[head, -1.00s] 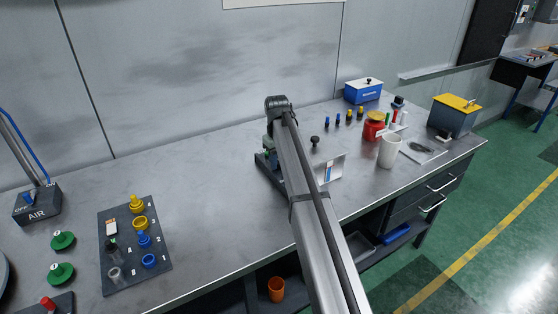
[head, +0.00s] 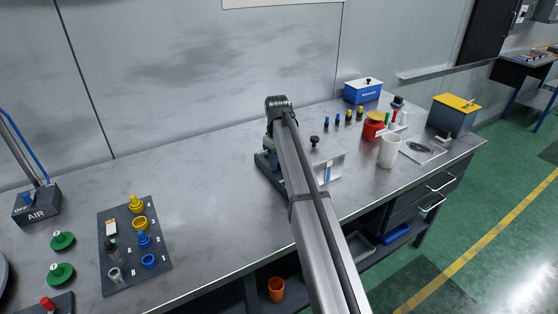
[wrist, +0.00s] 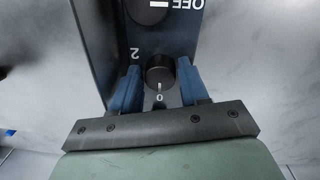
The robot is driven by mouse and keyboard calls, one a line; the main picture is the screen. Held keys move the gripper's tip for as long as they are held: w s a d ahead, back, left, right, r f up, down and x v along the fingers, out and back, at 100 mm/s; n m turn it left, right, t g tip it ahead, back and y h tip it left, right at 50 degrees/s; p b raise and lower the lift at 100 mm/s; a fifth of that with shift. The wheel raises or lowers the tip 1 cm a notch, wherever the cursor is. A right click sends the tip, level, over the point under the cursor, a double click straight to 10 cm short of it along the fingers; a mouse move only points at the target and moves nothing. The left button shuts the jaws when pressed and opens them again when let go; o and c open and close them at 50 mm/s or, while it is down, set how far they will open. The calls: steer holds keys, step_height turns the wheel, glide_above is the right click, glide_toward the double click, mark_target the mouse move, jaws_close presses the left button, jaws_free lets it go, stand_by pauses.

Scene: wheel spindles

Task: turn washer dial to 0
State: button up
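In the wrist view, a round black dial (wrist: 160,72) sits on a dark panel (wrist: 178,30). A white mark on the dial's near side points toward the printed 0, and a 2 is printed to the upper left. My gripper (wrist: 160,78) has its two blue fingers on either side of the dial. The fingers look open, with narrow gaps beside the dial. A second black knob sits above it, next to the upside-down word OFF. In the head view, my arm hides the gripper and the dial.
A grey bench (head: 205,180) carries a dark tray (head: 120,279) of blue and yellow parts at left and the AIR box (head: 37,207). At right stand a white cup (head: 389,152), a red jar (head: 373,130), a blue box (head: 363,91) and a yellow-lidded box (head: 453,116).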

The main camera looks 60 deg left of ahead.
steer(key=o, duration=0.3)
stand_by(0.4)
